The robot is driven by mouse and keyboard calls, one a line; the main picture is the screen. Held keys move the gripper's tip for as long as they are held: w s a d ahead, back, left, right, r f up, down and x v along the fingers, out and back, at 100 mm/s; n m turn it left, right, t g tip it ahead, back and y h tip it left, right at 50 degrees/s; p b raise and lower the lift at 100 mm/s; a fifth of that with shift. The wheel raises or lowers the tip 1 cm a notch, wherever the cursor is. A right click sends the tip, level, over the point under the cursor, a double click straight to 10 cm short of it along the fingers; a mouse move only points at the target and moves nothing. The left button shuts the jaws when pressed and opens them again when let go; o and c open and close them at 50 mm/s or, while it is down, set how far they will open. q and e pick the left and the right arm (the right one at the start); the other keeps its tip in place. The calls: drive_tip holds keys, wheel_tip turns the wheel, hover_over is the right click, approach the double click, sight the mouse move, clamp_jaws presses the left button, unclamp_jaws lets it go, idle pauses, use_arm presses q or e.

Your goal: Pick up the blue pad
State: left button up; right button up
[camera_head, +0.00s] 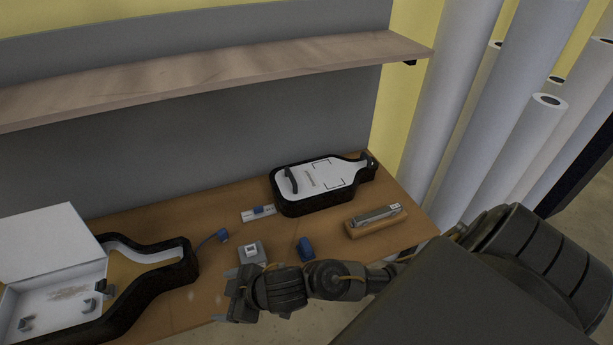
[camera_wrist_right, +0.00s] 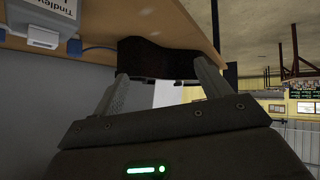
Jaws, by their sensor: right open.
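A small dark-blue block (camera_head: 305,248), which looks like the blue pad, lies on the wooden table between a grey-white box and a wooden block. A smaller blue piece (camera_head: 223,236) on a cord lies further left, and a white strip with a blue part (camera_head: 259,211) lies behind. My right gripper (camera_head: 232,295) is open at the table's front edge, to the left of and nearer than the blue block, pointing left. In the right wrist view its two fingers (camera_wrist_right: 160,68) stand apart with nothing held. My left gripper is out of view.
The grey-white box (camera_head: 251,252) stands just behind my right gripper; its label shows in the wrist view (camera_wrist_right: 45,15). A black-rimmed bottle-shaped case (camera_head: 281,209), a wooden block with a metal top (camera_head: 376,222) and an open white box (camera_head: 50,245) surround it. A shelf (camera_head: 200,72) overhangs the back.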

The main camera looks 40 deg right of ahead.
drive_tip(key=w+a+r+n+g+y, duration=0.1)
drive_tip(key=a+r+n+y, duration=0.1)
drive_tip(key=a+n, duration=0.2)
drive_tip(key=g+h, duration=0.7)
drive_tip(key=h, duration=0.1)
hover_over(306, 243)
drive_tip(key=shift+n, duration=0.4)
drive_tip(key=f, duration=0.4)
drive_tip(key=shift+s+a, duration=0.25)
drive_tip(key=shift+a, duration=0.05)
drive_tip(key=shift+w+d+f, duration=0.1)
drive_tip(key=shift+d+f, duration=0.05)
drive_tip(key=shift+f, duration=1.45)
drive_tip(key=shift+w+d+f, duration=0.1)
drive_tip(key=shift+f, duration=1.5)
drive_tip(key=shift+c, duration=0.5)
drive_tip(key=c, duration=1)
